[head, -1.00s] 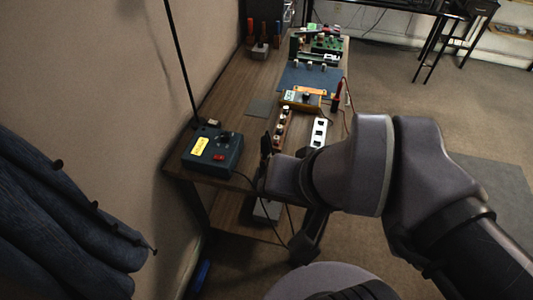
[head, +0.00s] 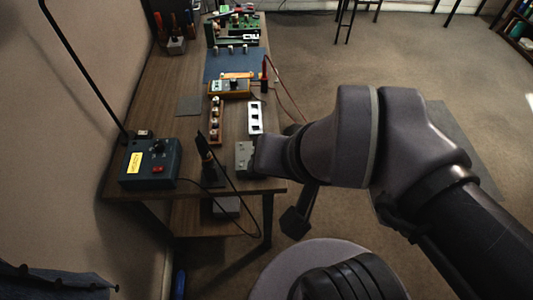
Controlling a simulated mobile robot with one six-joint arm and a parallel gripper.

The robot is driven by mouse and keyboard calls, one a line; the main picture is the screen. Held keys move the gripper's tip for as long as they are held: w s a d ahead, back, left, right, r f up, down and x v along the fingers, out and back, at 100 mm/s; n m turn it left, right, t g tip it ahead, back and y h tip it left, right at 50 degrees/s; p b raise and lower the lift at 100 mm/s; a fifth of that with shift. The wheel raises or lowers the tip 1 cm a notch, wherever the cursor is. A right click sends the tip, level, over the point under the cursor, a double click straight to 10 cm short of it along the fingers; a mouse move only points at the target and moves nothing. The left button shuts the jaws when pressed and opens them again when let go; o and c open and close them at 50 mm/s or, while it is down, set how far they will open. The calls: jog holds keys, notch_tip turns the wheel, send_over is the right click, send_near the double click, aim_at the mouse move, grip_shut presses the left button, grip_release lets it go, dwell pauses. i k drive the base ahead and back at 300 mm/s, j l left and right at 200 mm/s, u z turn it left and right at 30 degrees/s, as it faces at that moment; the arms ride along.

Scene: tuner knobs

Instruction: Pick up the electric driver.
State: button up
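A slim dark tool (head: 205,146), which looks like the electric driver, stands slightly tilted in a dark stand (head: 212,175) near the front edge of the wooden bench. A black cord runs from it, looping past the bench edge. My wrist is to its right, over the bench's right edge.
A dark control box (head: 150,163) with a yellow label stands left of the driver. A grey block (head: 244,158) lies between the driver and my wrist. A knob strip (head: 215,121), a white plate (head: 255,118) and an orange meter (head: 229,88) lie farther back.

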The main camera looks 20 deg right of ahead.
aim_at(208, 162)
jog(key=i+j+z, duration=0.25)
jog(key=j, duration=0.4)
jog(key=j+z, duration=0.25)
jog(key=j, duration=0.35)
